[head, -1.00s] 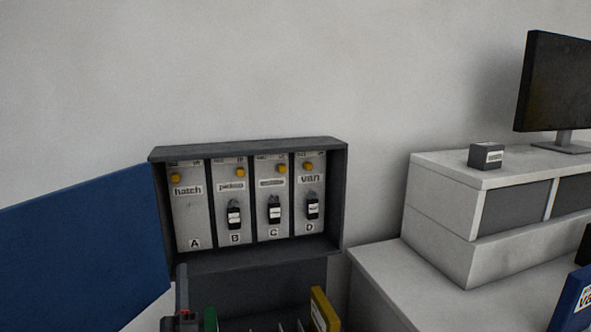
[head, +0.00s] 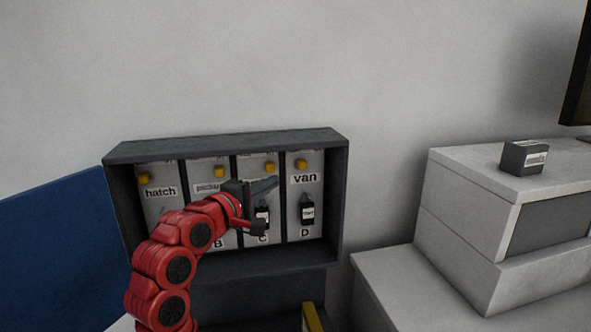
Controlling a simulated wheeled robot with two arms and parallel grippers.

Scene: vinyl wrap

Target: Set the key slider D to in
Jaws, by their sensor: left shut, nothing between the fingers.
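The key cabinet (head: 227,143) is an open dark box on the wall with several grey panels. Panel D (head: 305,235), labelled "van", is the rightmost. Its yellow key slider D (head: 301,164) sits near the panel's top, left of the panel's middle. A black key with a white tag (head: 307,211) hangs below the "van" label. My left gripper (head: 268,206) is in front of panel C, left of panel D and below slider D. It is shut and empty, apart from the slider. My arm hides much of panels A and B and part of C. My right gripper is not in view.
The cabinet's dark frame surrounds the panels. Yellow sliders A (head: 144,177), B (head: 219,172) and C (head: 270,167) show beside D. A blue door panel (head: 55,250) stands at left. A white counter unit (head: 480,220) with a small dark box (head: 525,157) is at right.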

